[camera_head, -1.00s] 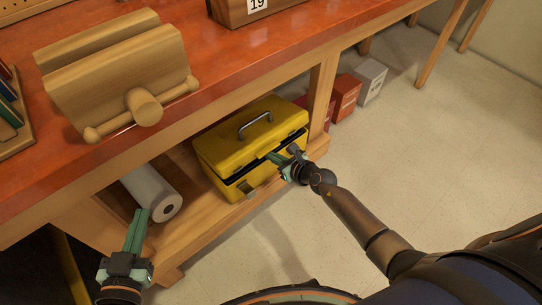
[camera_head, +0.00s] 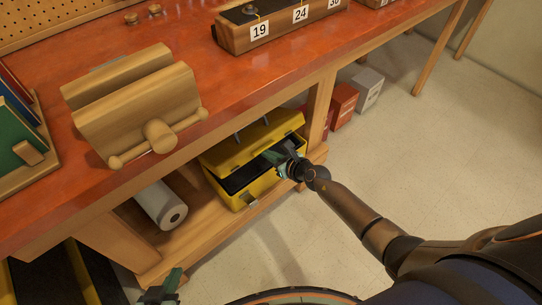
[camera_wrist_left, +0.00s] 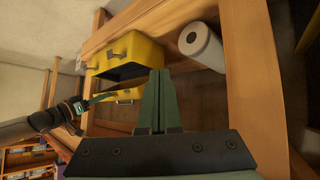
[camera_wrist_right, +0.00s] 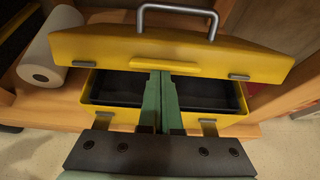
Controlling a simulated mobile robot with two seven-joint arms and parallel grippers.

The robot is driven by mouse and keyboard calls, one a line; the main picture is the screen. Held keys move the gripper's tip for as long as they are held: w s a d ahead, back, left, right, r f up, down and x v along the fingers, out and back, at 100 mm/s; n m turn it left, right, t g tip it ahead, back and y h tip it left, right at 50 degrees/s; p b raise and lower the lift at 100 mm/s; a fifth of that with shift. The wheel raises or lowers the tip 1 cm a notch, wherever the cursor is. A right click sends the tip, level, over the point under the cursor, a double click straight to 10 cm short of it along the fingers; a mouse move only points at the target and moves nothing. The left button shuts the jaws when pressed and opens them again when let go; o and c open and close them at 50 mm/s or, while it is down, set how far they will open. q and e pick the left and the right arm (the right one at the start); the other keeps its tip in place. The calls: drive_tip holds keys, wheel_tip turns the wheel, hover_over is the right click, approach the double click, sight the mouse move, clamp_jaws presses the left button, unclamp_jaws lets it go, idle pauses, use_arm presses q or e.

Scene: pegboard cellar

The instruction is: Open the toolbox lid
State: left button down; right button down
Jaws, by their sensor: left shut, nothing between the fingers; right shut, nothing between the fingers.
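The yellow toolbox (camera_head: 246,194) sits on the low shelf under the workbench. Its lid (camera_head: 265,138) is tilted up partway, and the dark inside shows through the gap. In the right wrist view the lid (camera_wrist_right: 110,45) has a grey handle on top, and two latches hang at the front. My right gripper (camera_head: 268,156) is shut and empty, its green fingertips inside the gap under the lid's front edge (camera_wrist_right: 160,78). My left gripper (camera_wrist_left: 160,78) is shut and empty, low and away from the toolbox; it shows at the bottom of the head view (camera_head: 172,280).
A white paper roll (camera_head: 160,204) lies on the shelf left of the toolbox. A shelf post (camera_head: 318,108) stands close on the right, with red and grey boxes (camera_head: 368,88) beyond. The wooden vise (camera_head: 135,105) is on the benchtop above. The floor in front is clear.

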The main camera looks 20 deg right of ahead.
drive_tip(key=w+r+p, duration=0.2)
drive_tip(key=r, duration=0.1)
drive_tip(key=a+r+p, duration=0.1)
drive_tip(key=shift+w+r, duration=0.3)
drive_tip(key=shift+w, duration=0.1)
drive_tip(key=shift+w+a+r+p, duration=0.2)
drive_tip(key=shift+w+r+p, duration=0.25)
drive_tip(key=shift+p, duration=0.1)
drive_tip(key=shift+w+a+r, duration=0.15)
drive_tip(key=shift+w+r, duration=0.1)
drive_tip(key=shift+w, duration=0.1)
drive_tip(key=shift+f, duration=0.1)
